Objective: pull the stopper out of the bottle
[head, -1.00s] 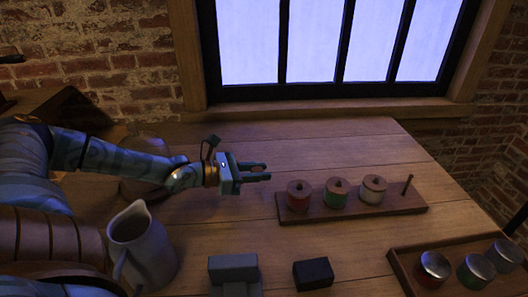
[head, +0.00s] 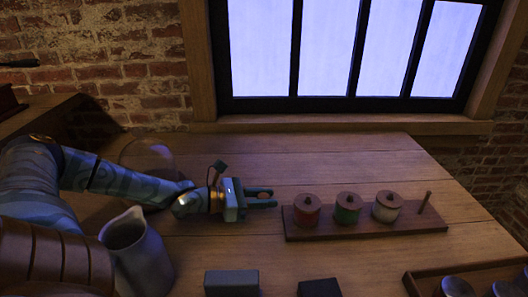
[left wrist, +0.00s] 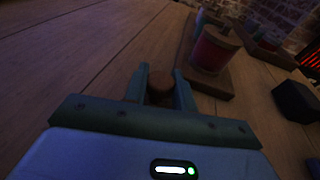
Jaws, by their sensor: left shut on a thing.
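My left gripper (head: 262,198) is over the middle of the table, pointing right, just left of the wooden rack. It is shut on a brown round stopper. In the head view the stopper is small and dark between the fingers. A clear rounded glass vessel, perhaps the bottle (head: 146,156), stands behind my left forearm. The arm hides its lower part, and no bottle shows under the gripper. My right gripper is not in view.
A grey pitcher (head: 138,255) stands front left. A grey block (head: 231,283) and a black block (head: 319,288) lie in front. A jar tray (head: 420,284) is front right.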

